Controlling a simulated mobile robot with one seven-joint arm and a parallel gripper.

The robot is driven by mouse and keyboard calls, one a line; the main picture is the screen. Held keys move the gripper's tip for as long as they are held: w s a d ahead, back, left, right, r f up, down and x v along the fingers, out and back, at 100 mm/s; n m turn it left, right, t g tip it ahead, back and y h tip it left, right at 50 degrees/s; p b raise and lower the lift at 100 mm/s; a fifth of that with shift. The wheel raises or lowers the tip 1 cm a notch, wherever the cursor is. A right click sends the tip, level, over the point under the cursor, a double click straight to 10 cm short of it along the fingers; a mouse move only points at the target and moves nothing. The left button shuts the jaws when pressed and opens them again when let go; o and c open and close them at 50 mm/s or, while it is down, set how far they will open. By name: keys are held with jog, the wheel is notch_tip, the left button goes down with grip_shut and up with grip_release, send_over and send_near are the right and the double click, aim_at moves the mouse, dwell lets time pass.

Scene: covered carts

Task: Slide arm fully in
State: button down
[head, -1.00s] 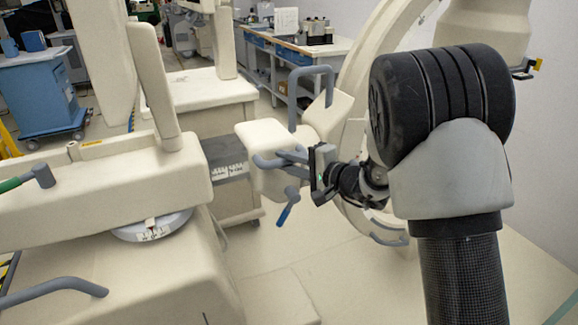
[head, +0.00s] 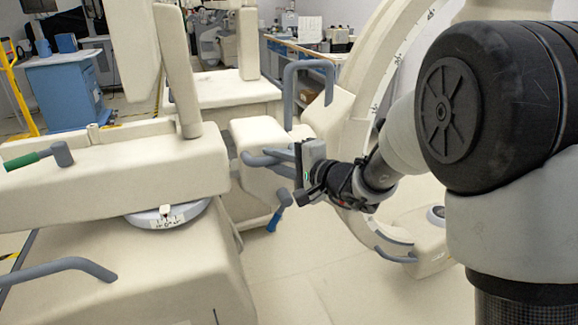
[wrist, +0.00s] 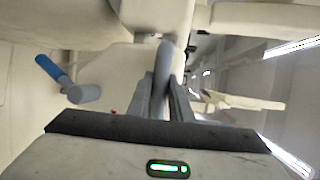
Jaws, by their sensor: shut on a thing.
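My gripper (head: 284,165) is shut on a grey-blue handle (head: 258,159) on the side of a cream block (head: 255,133) in the head view. The block joins the large cream C-shaped arc (head: 392,75) on its right. To its left is the long cream horizontal body (head: 110,178) of the cart, whose right end looks close to the block; I cannot tell whether they touch. In the wrist view the handle (wrist: 163,65) stands between my two fingers. A lever with a blue grip (wrist: 50,68) hangs beside it, and it also shows in the head view (head: 274,220).
A taller grey-blue loop handle (head: 287,90) rises behind the block. A green-gripped lever (head: 35,158) and a curved grey rail (head: 60,268) are at the left. A blue cart (head: 65,90) stands at the back left. Pale floor (head: 300,260) is open below my gripper.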

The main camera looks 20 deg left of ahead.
jog(key=shift+s+a, duration=0.75)
jog(key=shift+a, duration=0.2)
jog(key=shift+w, duration=0.1)
jog(key=c, duration=1.6)
grip_release()
jog(key=shift+d, duration=0.1)
jog(key=shift+w+d, duration=0.1)
jog(key=shift+d+r, duration=0.1)
jog(key=shift+d, duration=0.35)
jog(key=p+v, duration=0.1)
jog(key=v, duration=1.5)
jog(key=shift+s+d+r, duration=0.15)
jog(key=shift+s+d, duration=0.05)
jog(key=shift+s, duration=0.05)
